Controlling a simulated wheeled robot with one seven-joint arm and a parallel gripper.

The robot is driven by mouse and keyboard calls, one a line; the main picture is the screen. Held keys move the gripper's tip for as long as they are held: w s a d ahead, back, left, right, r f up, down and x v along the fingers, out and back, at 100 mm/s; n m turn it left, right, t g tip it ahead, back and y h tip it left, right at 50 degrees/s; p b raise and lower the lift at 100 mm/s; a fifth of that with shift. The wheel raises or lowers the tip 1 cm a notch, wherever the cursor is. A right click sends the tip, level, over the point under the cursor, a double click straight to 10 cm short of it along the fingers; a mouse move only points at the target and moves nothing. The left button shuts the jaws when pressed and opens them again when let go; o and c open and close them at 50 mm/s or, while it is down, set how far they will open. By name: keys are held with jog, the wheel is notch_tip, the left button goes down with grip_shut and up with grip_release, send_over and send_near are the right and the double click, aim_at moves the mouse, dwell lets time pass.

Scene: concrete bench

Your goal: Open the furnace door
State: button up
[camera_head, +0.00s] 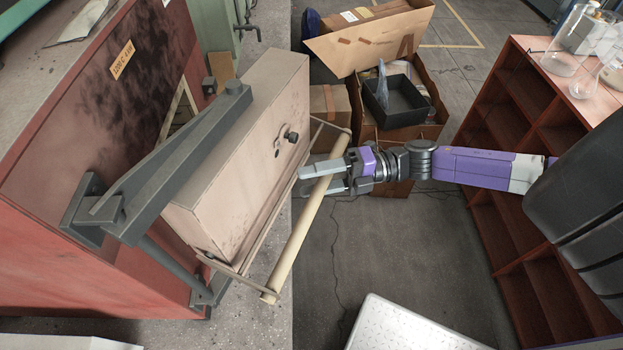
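The red furnace (60,190) stands at the left with a yellow label on its upper side. Its thick beige door (240,150) stands ajar, angled away from the furnace body. A gap shows behind its upper end, and dark grey hinge arms (165,165) join it to the furnace. A long pale bar handle (295,243) runs along the door's outer face on metal brackets. My gripper (318,181) is at the upper half of this handle, with its fingers pointing left across the bar. Whether the fingers press on the bar is not clear.
Cardboard boxes (376,38) and a black tray (394,100) are behind my gripper. A reddish-brown shelf (512,95) with glass flasks on top stands at the right. A light metal surface (405,325) is at the bottom. Grey floor below the handle is clear.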

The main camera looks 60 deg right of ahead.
jog(key=b+v, duration=0.2)
jog(key=v, duration=0.5)
jog(key=shift+s+d, duration=0.3)
jog(key=shift+s+d, duration=0.1)
jog(key=w+d+b+v, duration=0.1)
jog(key=b+v, duration=0.2)
jog(key=v, duration=0.5)
jog(key=shift+d+r, duration=0.15)
jog(key=shift+d, duration=0.25)
dwell(0.5)
dwell(0.4)
